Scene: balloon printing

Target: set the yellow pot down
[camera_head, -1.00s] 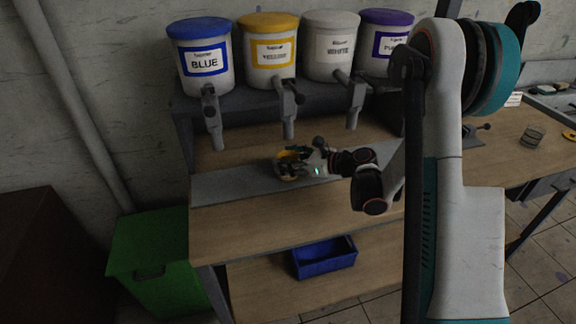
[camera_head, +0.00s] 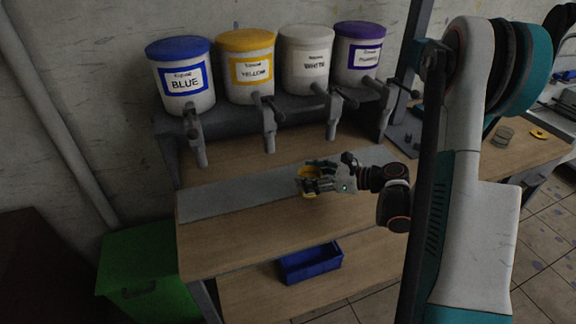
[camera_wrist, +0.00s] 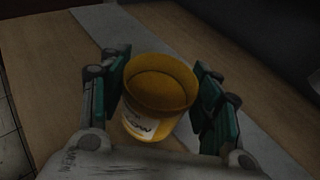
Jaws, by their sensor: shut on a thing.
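The yellow pot (camera_wrist: 160,88) is between the fingers of my gripper (camera_wrist: 165,100) in the wrist view. My gripper is shut on its sides, and part of a white label shows on its front. The pot looks upright, with its open rim facing the camera. In the head view the yellow pot (camera_head: 309,186) shows small in my gripper (camera_head: 316,180), at the front edge of the grey strip (camera_head: 232,197) on the wooden bench. I cannot tell whether the pot's base touches the bench.
Large blue (camera_head: 182,78), yellow (camera_head: 247,68), white (camera_head: 306,60) and purple (camera_head: 358,57) lidded containers stand on a rack with taps above the bench. A blue bin (camera_head: 311,264) is on the lower shelf. A green bin (camera_head: 150,270) stands at the left. The bench's left part is clear.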

